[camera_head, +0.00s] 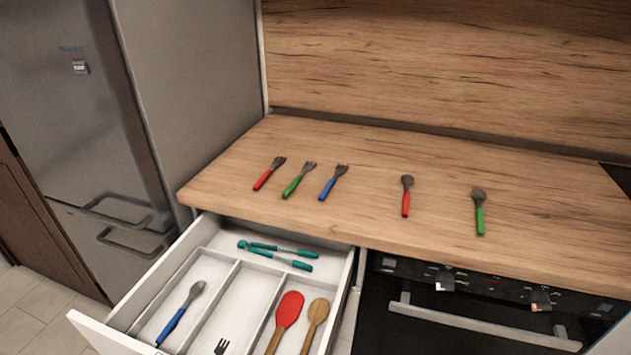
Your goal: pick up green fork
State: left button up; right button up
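The green fork (299,180) lies flat on the wooden counter (370,150), near its left end. Its dark head points up and to the right, and its green handle points toward the front edge. It lies between a red-handled fork (269,174) on its left and a blue-handled fork (333,182) on its right, apart from both. Nothing covers it. Neither of my grippers shows in the head view.
A red spoon (407,196) and a green spoon (479,211) lie farther right. Below, an open drawer (120,338) holds utensils, including teal tongs (276,253) and a red spatula (287,318). A fridge (75,110) stands left; an oven (470,320) is right.

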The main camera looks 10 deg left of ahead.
aim_at(306, 168)
jog(key=k+l, duration=0.1)
jog(key=l, duration=0.3)
jog(key=l+u, duration=0.1)
jog(key=l, duration=0.35)
jog(key=k+l, duration=0.15)
jog(key=l, duration=0.25)
